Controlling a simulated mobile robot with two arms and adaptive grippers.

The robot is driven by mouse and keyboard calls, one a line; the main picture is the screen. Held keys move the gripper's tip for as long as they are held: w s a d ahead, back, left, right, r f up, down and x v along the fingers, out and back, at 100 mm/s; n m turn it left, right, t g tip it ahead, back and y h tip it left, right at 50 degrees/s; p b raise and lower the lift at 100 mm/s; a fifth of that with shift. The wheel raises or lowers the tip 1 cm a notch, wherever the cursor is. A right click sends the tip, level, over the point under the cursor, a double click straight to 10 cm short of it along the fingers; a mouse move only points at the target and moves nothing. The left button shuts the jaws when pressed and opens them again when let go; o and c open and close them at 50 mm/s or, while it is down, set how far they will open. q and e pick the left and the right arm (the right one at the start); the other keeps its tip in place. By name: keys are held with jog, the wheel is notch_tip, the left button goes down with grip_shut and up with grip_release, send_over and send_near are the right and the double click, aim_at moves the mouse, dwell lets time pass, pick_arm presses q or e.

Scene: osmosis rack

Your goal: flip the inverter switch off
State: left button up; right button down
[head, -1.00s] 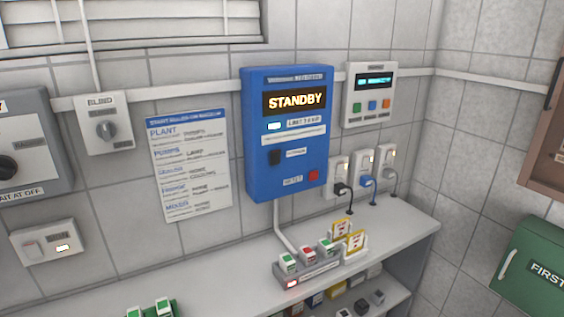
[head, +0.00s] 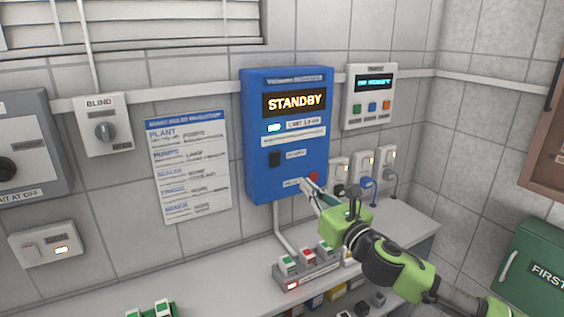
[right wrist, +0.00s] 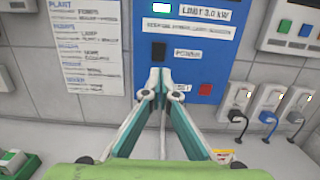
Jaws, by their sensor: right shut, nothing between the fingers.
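The blue inverter box (head: 262,110) hangs on the tiled wall, and its display (head: 294,103) reads STANDBY. Its black switch (head: 275,158) sits low on the left of the front face; the switch also shows in the right wrist view (right wrist: 158,51). A red button (head: 314,177) is at the lower right of the box; it also shows in the right wrist view (right wrist: 205,89). My right gripper (head: 306,186) is shut and empty in front of the box's lower edge, below and to the right of the switch. In the right wrist view its fingertips (right wrist: 158,76) appear just below the switch. My left gripper is not in view.
A small panel with coloured buttons (head: 369,104) and several plugged sockets (head: 387,158) are to the right of the box. A shelf (head: 225,275) below carries a row of green and red blocks. A printed sheet (head: 188,167) hangs on the left.

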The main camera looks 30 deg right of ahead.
dwell(0.3)
jog(key=p, duration=0.5)
send_near(277, 156)
jog(key=w, duration=0.3)
jog(key=w+r, duration=0.1)
jog(key=w, duration=0.1)
jog(key=shift+w, duration=0.15)
jog(key=shift+w+d+f, duration=0.1)
jog(key=shift+w+f, duration=0.05)
jog(key=shift+w, duration=0.7)
